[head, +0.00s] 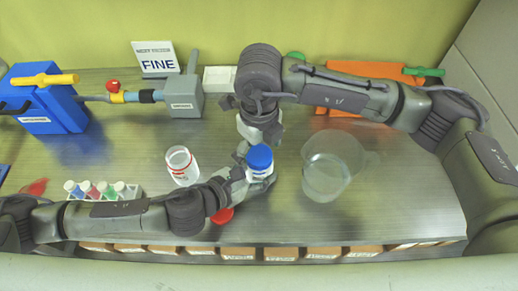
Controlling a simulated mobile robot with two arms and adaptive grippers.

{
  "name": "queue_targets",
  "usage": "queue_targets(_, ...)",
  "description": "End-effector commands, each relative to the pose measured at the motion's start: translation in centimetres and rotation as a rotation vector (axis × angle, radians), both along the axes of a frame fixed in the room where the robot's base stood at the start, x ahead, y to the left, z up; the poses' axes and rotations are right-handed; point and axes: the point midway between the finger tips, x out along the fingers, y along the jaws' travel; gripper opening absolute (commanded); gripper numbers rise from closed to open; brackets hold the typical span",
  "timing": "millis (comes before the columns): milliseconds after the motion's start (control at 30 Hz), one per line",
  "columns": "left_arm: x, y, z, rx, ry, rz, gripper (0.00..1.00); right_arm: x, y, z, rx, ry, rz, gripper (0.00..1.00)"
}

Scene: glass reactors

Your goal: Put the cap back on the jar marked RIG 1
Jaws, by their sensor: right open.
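A small clear jar (259,174) with a blue-and-white label stands upright near the table's middle, with a blue cap (260,157) on its top. The label is too small to read, so I cannot tell if it says RIG 1. My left gripper (256,178) reaches in from the left with its fingers around this jar's sides. My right gripper (260,133) points down just behind and above the blue cap, open and apart from it. Another clear jar (182,166) with red marking stands to the left, apparently uncapped. A red cap-like piece (222,215) lies by my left forearm, partly hidden.
A large glass vessel (331,166) stands close on the right. A rack of small vials (104,190) is at the left. A blue machine (47,100), a grey block (184,97), a FINE sign (156,60) and an orange block (340,92) stand behind. Labelled boxes line the front edge.

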Motion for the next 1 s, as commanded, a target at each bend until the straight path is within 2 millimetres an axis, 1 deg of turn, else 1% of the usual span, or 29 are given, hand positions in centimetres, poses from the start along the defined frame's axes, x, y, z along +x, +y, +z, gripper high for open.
queue_targets(167, 0.0, 0.0, 0.0, 0.0, 0.0, 0.0, 0.0, 0.1, 0.1, 3.0, 0.003, -0.004, 0.002, 0.89)
queue_targets(400, 0.0, 0.0, 0.0, 0.0, 0.0, 0.0, 0.0, 0.1, 0.1, 8.1, 0.002, -0.005, 0.0, 0.89)
queue_targets(500, 0.0, 0.0, 0.0, 0.0, 0.0, 0.0, 0.0, 0.0, 0.1, 9.7, 0.002, -0.004, 0.001, 0.89)
queue_targets(600, 0.0, 0.0, 0.0, 0.0, 0.0, 0.0, 0.0, 0.0, 0.1, 10.8, 0.001, -0.003, 0.001, 0.89)
queue_targets(700, 0.0, 0.0, 0.0, 0.0, 0.0, 0.0, 0.0, 0.0, 0.0, 11.4, 0.001, -0.001, 0.001, 0.89)
queue_targets(1000, 0.0, 0.0, 0.0, 0.0, 0.0, 0.0, 0.0, 0.0, 0.0, 11.6, 0.0, 0.0, 0.001, 0.89)
